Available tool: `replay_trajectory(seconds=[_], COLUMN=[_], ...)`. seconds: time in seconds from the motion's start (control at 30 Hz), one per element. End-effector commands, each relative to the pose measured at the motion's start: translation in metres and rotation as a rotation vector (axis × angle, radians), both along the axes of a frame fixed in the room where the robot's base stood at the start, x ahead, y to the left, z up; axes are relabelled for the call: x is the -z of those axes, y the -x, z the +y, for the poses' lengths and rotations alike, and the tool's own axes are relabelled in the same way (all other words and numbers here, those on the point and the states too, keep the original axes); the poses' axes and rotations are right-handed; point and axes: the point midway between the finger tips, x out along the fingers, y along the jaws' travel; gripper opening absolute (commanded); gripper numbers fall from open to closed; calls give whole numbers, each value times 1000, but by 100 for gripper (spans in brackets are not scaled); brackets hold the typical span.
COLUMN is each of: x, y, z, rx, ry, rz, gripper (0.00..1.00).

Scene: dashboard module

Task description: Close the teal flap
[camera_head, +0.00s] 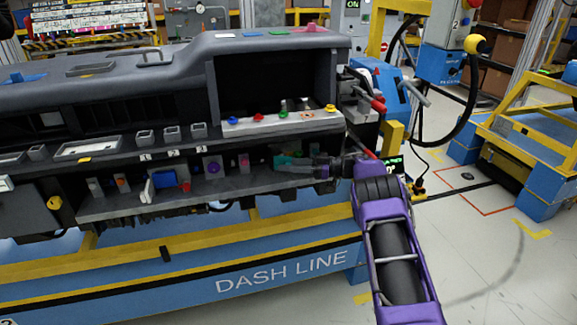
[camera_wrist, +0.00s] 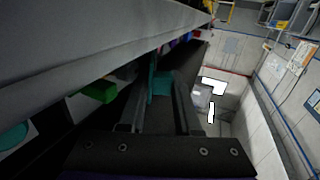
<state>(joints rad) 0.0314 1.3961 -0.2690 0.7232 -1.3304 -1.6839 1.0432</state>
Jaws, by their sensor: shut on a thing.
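The teal flap (camera_head: 283,159) is on the right part of the dashboard's lower shelf in the head view, mostly hidden behind my gripper. My gripper (camera_head: 279,168) reaches in from the right, below the upper ledge. In the wrist view, a teal piece (camera_wrist: 161,84) stands between the two dark fingers of my gripper (camera_wrist: 158,100), and the fingers are closed on it. The flap's hinge and its exact angle cannot be made out.
The dashboard's upper ledge (camera_head: 285,123) runs just above my gripper. A green piece (camera_wrist: 98,92) and a teal disc (camera_wrist: 12,137) show left in the wrist view. Open floor lies right.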

Motion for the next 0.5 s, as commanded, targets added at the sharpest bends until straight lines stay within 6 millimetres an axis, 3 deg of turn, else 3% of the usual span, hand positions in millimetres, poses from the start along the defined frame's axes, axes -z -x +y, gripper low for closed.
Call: replay_trajectory(seconds=[0.43, 0.47, 0.5], x=[3, 3, 3], y=[3, 3, 3], z=[3, 3, 3], rx=[-17, -17, -17], ry=[0, -1, -1], rz=[5, 6, 6], gripper=[0, 37, 44])
